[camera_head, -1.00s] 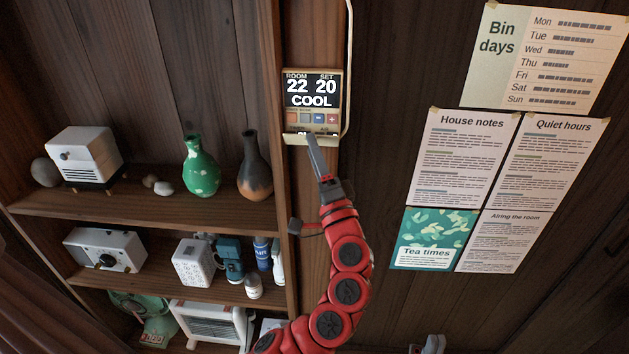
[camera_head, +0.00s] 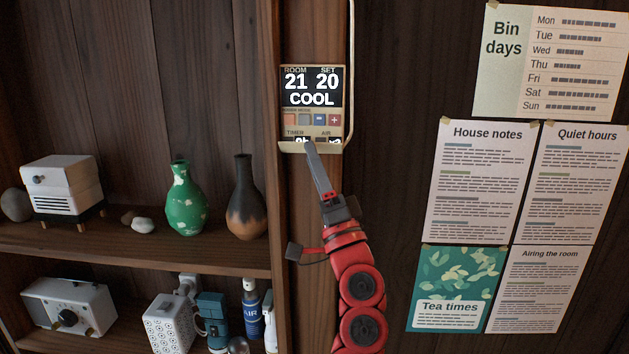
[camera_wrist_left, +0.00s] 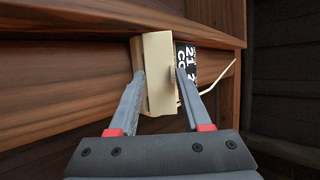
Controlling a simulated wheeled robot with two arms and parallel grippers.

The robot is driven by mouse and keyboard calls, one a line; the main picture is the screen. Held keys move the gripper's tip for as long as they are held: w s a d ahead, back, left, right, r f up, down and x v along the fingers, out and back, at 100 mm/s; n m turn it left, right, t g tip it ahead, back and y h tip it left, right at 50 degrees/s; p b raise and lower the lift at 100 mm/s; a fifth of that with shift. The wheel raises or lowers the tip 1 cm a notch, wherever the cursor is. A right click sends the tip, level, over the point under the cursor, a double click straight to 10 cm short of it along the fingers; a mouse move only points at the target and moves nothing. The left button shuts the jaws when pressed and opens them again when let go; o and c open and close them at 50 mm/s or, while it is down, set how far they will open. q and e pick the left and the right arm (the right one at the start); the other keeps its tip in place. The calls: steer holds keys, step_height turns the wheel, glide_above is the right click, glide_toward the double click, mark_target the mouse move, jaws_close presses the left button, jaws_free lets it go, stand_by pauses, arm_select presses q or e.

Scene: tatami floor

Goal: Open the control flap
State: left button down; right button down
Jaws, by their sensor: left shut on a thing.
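The wall control panel (camera_head: 312,98) hangs on a wooden post and reads ROOM 21, SET 20, COOL. Below its row of buttons are the labels TIMER and AIR, with small displays partly hidden. The beige control flap (camera_head: 294,147) juts out along the panel's bottom edge. My left gripper (camera_head: 309,147) reaches up to it from below and is shut on it. In the left wrist view the beige flap (camera_wrist_left: 157,75) sits between the two fingers of my left gripper (camera_wrist_left: 160,78), with the dark display behind the right finger. My right gripper is not in view.
A pale tube (camera_head: 351,70) runs beside the panel's right edge. Shelves at left hold a green vase (camera_head: 186,205), a dark vase (camera_head: 246,200) and a white box-shaped device (camera_head: 62,188). Paper notices (camera_head: 478,180) are pinned on the right wall. Space before the panel is otherwise clear.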

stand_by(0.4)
arm_select(q)
steer(key=shift+c, duration=1.7)
jaws_free()
steer(key=b+v, duration=0.2)
steer(key=v, duration=1.5)
steer(key=shift+f, duration=0.2)
steer(key=shift+s+d, duration=0.1)
